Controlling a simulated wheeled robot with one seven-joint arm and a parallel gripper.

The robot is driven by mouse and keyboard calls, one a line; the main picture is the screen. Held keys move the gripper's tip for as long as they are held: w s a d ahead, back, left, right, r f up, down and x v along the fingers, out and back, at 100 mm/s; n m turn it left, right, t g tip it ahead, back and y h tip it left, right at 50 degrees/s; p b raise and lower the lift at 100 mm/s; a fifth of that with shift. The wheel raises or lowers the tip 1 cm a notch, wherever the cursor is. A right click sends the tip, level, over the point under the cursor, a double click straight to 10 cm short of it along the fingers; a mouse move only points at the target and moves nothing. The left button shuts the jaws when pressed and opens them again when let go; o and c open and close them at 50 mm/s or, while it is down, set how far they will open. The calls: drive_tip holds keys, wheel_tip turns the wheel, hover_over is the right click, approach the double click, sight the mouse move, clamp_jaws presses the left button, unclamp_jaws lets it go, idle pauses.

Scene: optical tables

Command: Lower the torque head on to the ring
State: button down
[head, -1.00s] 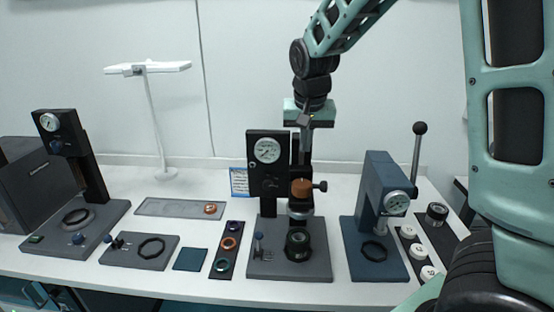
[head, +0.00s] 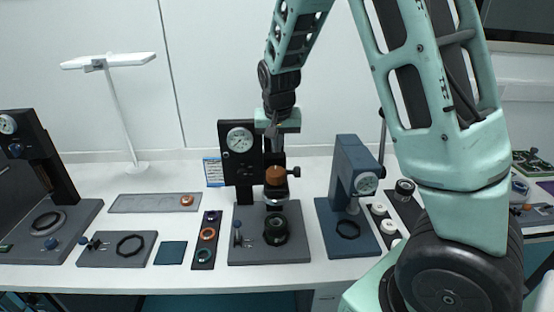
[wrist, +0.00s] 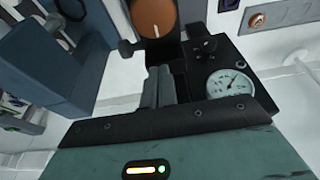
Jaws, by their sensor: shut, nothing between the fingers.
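The torque head (head: 276,204) is a silver collar on the middle black stand, under an orange-brown knob (head: 276,175). The knob also shows at the top of the wrist view (wrist: 152,14). Below the head, a dark cylinder with a ring on top (head: 276,228) stands on the grey base. A gap shows between head and ring. My gripper (head: 272,134) is shut and empty, above and behind the knob in the picture, close to the stand's column. In the wrist view its fingers (wrist: 159,88) point toward the knob; contact cannot be told.
A dial gauge (head: 239,139) is on the stand's plate, left of my gripper. A black side knob (head: 294,172) sticks out right of the orange knob. A blue press (head: 351,180) stands close on the right. A strip of coloured rings (head: 207,240) lies left of the base.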

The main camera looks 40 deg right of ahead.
sight(277, 162)
drive_tip(key=x, duration=0.2)
drive_tip(key=p+x, duration=0.1)
drive_tip(key=x, duration=0.1)
drive_tip(key=s+p+x, duration=0.1)
drive_tip(key=x, duration=0.1)
drive_tip(key=shift+w+a+f, duration=0.1)
drive_tip(key=shift+a+f, duration=0.15)
drive_tip(key=shift+f, duration=0.2)
wheel_tip(277, 162, down, 11)
drive_tip(key=b, duration=0.8)
drive_tip(key=shift+r, duration=0.15)
